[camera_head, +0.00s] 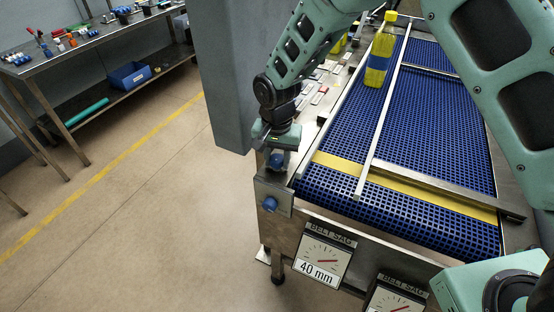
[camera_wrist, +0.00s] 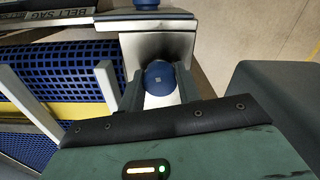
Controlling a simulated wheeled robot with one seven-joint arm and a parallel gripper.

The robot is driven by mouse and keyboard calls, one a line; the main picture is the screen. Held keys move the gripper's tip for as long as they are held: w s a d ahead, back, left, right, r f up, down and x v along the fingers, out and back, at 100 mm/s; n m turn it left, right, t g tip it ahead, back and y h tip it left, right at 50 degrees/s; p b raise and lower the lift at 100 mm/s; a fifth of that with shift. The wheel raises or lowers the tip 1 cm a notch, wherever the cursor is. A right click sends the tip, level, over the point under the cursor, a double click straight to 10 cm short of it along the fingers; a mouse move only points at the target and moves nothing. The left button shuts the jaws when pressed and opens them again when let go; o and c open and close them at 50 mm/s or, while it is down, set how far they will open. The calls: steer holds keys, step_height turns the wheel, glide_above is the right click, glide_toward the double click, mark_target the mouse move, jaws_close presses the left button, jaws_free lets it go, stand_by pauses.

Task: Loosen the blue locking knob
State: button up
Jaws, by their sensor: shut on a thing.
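A round blue knob (camera_head: 277,160) sits at the upper part of the metal bracket (camera_head: 284,197) on the near left corner of the conveyor. My gripper (camera_head: 279,152) comes down on this knob from above and is shut on it. In the wrist view the knob (camera_wrist: 158,77) sits between the two fingers, with its face showing a small pale square mark. A second blue knob (camera_head: 270,204) sits lower on the same bracket, apart from my gripper, and its edge shows at the top of the wrist view (camera_wrist: 146,3). No label tells the two knobs apart.
The blue conveyor belt (camera_head: 420,115) carries a metal divider rail (camera_head: 382,120) and a yellow bottle (camera_head: 380,50). A belt sag gauge (camera_head: 322,258) reading 40 mm hangs below. A grey pillar (camera_head: 228,75) stands close behind my gripper. The floor at left is clear.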

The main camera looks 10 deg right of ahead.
steer(key=n+b, duration=0.1)
steer(key=n, duration=0.3)
steer(key=shift+n, duration=0.3)
steer(key=n+b, duration=0.1)
steer(key=n, duration=0.2)
steer(key=shift+n, duration=0.4)
steer(key=n, duration=0.4)
steer(key=shift+n, duration=1.7)
steer(key=o, duration=1)
steer(key=shift+f, duration=0.1)
steer(key=shift+c, duration=0.2)
